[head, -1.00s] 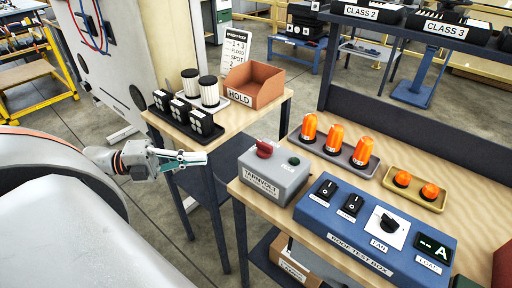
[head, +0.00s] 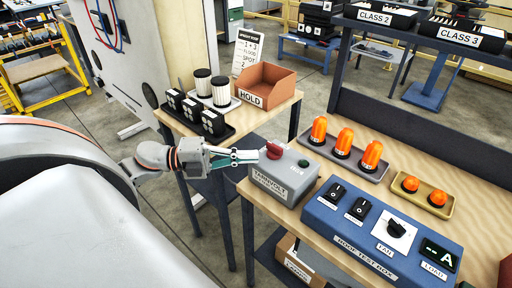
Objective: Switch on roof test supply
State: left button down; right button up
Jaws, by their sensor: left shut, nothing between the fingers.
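A grey supply box (head: 284,177) with a printed front label sits at the left end of the wooden bench. On its top are a red rotary knob (head: 274,150) and a small dark green round button or lamp (head: 303,163), which looks unlit. My left gripper (head: 258,155) is shut and empty, its fingertips just left of the red knob. I cannot tell whether they touch it. The blue roof test box (head: 380,231), with two black rocker switches, a fan dial and a load display showing "-- A", stands to the right. My right gripper is not in view.
Behind the boxes, a tray of orange beacons (head: 343,155) and a tan tray (head: 420,195) with two low orange lamps stand on the bench. A side table holds a HOLD bin (head: 265,90), white canisters and black parts. A gap separates the tables.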

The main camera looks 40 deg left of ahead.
aim_at(267, 144)
pick_arm(q)
jog(key=shift+w, duration=1.8)
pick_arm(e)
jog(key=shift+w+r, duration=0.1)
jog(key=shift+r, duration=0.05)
pick_arm(q)
jog(key=shift+w+a, duration=0.3)
jog(key=shift+w, duration=0.05)
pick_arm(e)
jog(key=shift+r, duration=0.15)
pick_arm(q)
jog(key=shift+w+a, duration=0.15)
jog(key=shift+w, duration=0.05)
jog(key=shift+w+a+p, duration=0.15)
jog(key=shift+w+p, duration=0.2)
jog(key=shift+w, duration=0.05)
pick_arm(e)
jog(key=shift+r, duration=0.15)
pick_arm(q)
jog(key=shift+w, duration=0.2)
